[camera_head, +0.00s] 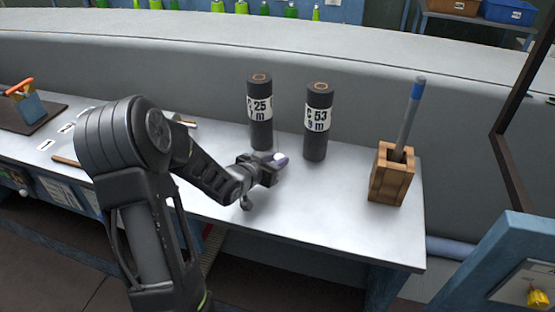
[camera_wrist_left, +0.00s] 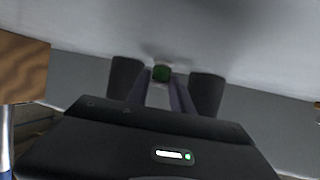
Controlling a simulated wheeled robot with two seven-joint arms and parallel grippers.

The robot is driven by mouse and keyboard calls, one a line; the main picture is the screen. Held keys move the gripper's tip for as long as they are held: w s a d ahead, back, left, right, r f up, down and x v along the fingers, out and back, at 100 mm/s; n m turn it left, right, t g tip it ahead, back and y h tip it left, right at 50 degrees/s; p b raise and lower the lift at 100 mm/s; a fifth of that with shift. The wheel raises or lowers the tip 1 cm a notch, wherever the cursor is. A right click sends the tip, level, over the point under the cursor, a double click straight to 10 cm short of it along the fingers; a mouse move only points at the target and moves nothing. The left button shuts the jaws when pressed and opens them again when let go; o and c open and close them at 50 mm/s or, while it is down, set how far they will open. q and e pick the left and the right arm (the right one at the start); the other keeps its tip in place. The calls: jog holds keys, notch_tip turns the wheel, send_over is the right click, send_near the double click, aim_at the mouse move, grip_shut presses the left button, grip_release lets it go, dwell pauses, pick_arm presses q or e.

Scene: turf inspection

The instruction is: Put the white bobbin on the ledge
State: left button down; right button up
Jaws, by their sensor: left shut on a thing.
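My left gripper (camera_head: 270,163) is shut on a small pale thing, which looks like the white bobbin (camera_head: 280,157). It is held near the bench top, in front of the two dark rolls; whether it touches the bench I cannot tell. In the left wrist view the fingers (camera_wrist_left: 163,92) close on a whitish piece (camera_wrist_left: 158,98) with a green patch at its far end. Most of the bobbin is hidden by the fingers. A long grey ledge (camera_head: 330,50) runs behind the bench; I cannot tell if it is the ledge named. My right gripper is not in view.
Two dark labelled rolls, the left one (camera_head: 260,130) and the right one (camera_head: 316,145), stand upright on the grey bench (camera_head: 335,215). A wooden holder (camera_head: 391,178) with a grey rod stands at right. A dark mat (camera_head: 30,118) lies far left. The bench front right is clear.

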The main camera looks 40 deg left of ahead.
aim_at(276, 160)
pick_arm(q)
notch_tip(276, 160, up, 10)
jog(key=shift+p, duration=0.7)
